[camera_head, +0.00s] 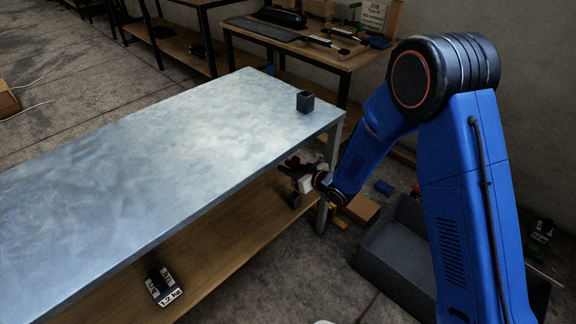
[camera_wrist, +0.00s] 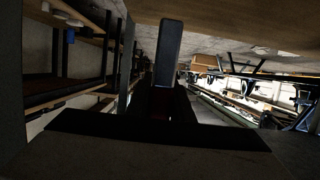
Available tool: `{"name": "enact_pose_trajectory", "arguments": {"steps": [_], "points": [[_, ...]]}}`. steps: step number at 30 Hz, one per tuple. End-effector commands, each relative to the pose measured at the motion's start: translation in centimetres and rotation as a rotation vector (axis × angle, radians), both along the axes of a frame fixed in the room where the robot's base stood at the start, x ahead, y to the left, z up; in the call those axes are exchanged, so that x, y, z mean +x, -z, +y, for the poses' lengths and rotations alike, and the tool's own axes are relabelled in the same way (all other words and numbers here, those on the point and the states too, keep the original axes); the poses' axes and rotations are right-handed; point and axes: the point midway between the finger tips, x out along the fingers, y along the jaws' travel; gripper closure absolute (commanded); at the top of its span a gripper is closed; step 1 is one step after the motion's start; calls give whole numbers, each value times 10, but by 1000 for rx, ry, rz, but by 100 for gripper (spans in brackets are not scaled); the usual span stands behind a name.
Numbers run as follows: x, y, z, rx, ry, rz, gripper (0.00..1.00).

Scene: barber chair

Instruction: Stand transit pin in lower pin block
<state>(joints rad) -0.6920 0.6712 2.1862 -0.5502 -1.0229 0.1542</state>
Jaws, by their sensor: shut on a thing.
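My gripper (camera_head: 300,174) is beside the near right end of the metal table, below its top and above the wooden lower shelf. It is shut on a grey-blue bar (camera_wrist: 168,52), which I take to be the transit pin. In the wrist view the bar sticks out from between the dark jaws; in the head view the pin is too small to make out surely. A small dark block with an open top (camera_head: 305,102) stands on the table's right end. A dark block (camera_head: 158,276) with white labels is on the lower shelf. I cannot tell which is the lower pin block.
The metal tabletop (camera_head: 150,160) is otherwise bare. The wooden lower shelf (camera_head: 235,232) has free room between the labelled block and my gripper. A table leg (camera_head: 327,175) stands close to my gripper. A grey bin (camera_head: 392,252) and a cardboard box (camera_head: 362,207) are on the floor.

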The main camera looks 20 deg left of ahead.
Motion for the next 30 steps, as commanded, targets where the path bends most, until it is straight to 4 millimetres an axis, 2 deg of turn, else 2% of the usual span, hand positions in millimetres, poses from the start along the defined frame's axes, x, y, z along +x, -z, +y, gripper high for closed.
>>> {"name": "enact_pose_trajectory", "arguments": {"steps": [15, 30], "points": [[0, 37, 0, 1, -1, -1, 100], [0, 43, 0, 1, 0, -1, 100]]}}
